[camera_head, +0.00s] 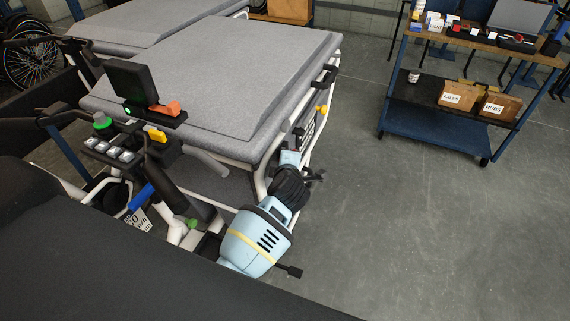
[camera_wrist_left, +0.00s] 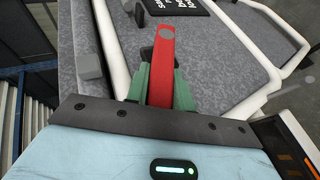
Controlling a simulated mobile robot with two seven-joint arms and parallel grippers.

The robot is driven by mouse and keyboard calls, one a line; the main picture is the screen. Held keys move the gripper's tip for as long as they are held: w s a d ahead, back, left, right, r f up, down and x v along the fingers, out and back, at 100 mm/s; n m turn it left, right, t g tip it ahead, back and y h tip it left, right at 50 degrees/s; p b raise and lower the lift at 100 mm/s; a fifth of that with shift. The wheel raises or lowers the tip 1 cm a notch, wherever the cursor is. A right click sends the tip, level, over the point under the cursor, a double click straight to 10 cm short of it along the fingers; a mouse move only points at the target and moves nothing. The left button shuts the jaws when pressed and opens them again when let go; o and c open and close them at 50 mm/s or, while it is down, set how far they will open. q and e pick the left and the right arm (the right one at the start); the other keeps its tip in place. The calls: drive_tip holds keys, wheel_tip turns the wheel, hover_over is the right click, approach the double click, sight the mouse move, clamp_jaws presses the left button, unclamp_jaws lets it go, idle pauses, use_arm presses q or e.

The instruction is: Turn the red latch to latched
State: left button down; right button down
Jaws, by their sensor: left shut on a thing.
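The red latch (camera_wrist_left: 164,62) shows in the left wrist view as a flat red bar with a round grey spot near its far end. My left gripper (camera_wrist_left: 162,88) has its green fingers on both sides of the bar and is shut on it. The bar points away from the hand, up the picture. In the head view my light-blue left hand (camera_head: 290,158) is at the side of the grey cargo box. The fingers and the latch cannot be made out there. My right gripper is not in view.
A black plate with white lettering (camera_wrist_left: 178,6) is beside the latch, near white frame tubes (camera_wrist_left: 112,45). The grey cargo box (camera_head: 215,70) has a yellow part (camera_head: 322,109) on its side. A blue shelf cart (camera_head: 430,119) stands at the right. The floor between is clear.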

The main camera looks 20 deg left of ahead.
use_arm(q)
drive_tip(key=shift+w+r+g, duration=0.2)
drive_tip(key=shift+r+g, duration=0.15)
drive_tip(key=shift+g, duration=0.35)
drive_tip(key=shift+r, duration=0.1)
drive_tip(key=c, duration=1.2)
unclamp_jaws()
